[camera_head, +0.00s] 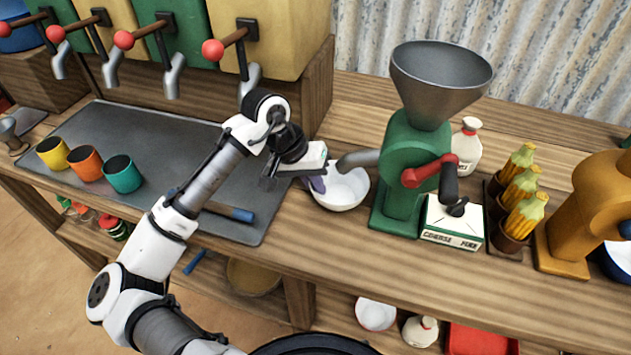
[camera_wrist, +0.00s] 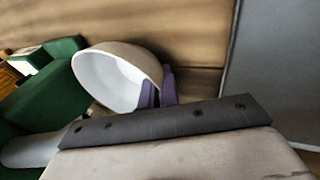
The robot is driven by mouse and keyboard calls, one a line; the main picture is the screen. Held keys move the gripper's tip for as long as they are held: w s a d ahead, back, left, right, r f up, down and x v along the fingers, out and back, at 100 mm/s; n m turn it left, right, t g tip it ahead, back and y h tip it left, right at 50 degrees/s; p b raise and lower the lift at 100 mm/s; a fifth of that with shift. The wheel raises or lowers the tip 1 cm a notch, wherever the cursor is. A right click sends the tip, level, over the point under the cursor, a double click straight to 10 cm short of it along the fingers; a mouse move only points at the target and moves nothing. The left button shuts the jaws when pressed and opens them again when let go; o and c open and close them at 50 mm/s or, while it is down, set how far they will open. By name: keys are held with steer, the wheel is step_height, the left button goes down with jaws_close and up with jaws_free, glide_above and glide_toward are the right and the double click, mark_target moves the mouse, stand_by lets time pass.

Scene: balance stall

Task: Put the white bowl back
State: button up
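The white bowl (camera_head: 345,189) is at the counter's front edge area, below the spout of the green grinder (camera_head: 402,165), with its opening up. My gripper (camera_head: 318,183) reaches it from the left, with purple fingertips at its left rim. In the wrist view the bowl (camera_wrist: 105,78) shows its white inside, and the purple fingers (camera_wrist: 158,90) straddle its rim, one inside and one outside, close together on the wall. Whether the bowl's base touches the counter is hard to tell.
A dark tray (camera_head: 215,150) with yellow, orange and teal cups (camera_head: 122,174) lies to the left. A white box (camera_head: 453,222), a bottle (camera_head: 467,146) and corn cobs (camera_head: 522,195) stand right of the bowl. Another white bowl (camera_head: 375,313) is on the lower shelf.

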steer(key=o, duration=0.5)
steer(key=shift+r, duration=0.1)
steer(key=shift+p+v, duration=3.15)
steer(key=shift+v, duration=0.7)
steer(key=shift+w, duration=0.1)
